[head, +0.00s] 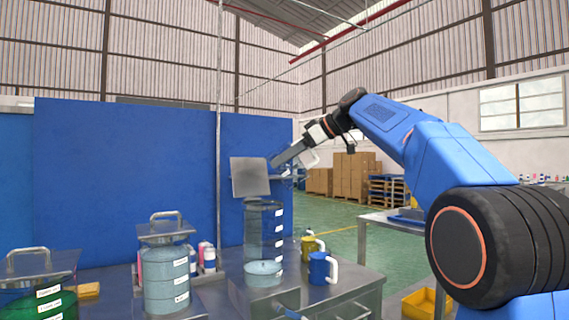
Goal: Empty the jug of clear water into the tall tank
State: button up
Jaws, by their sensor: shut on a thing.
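The tall tank (254,232) is a clear upright cylinder with white level labels down its side. A shallow layer of pale blue water (263,268) lies at its bottom. A square grey plate (249,178), apparently its lid, stands nearly upright at the rim. My gripper (284,157) reaches in from the right, above the right side of the tank's mouth. It is shut on what looks like the clear jug (290,176), whose faint outline shows below the fingers, with a white handle beside them. The jug's tilt and its water level cannot be made out.
A yellow mug (308,247) and a blue mug (318,268) stand right of the tank. Lidded tanks of blue (165,272) and green (38,305) liquid stand left. A blue panel (130,170) rises behind. A thin upright pole (219,120) stands close left of the tank.

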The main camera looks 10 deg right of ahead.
jog(key=shift+d+r+y, duration=0.1)
jog(key=shift+r+y, duration=0.1)
jog(key=shift+y, duration=0.1)
jog(key=y, duration=0.1)
jog(key=f+m+t+y, duration=0.1)
jog(key=shift+t+y, duration=0.3)
jog(key=shift+w+a+f+m+t+y, duration=0.1)
jog(key=shift+a+f+m+t+y, duration=0.2)
jog(key=shift+y, duration=0.25)
jog(key=shift+a+f+m+t+y, duration=0.1)
jog(key=shift+a+f+t+y, duration=0.1)
jog(key=shift+t+y, duration=0.3)
jog(key=shift+r, duration=1.95)
jog(key=shift+f, duration=2.05)
jog(key=shift+r, duration=0.2)
jog(key=shift+d+r+n+g+h, duration=0.3)
jog(key=shift+r+n+g+h, duration=0.25)
jog(key=shift+g+h, duration=0.4)
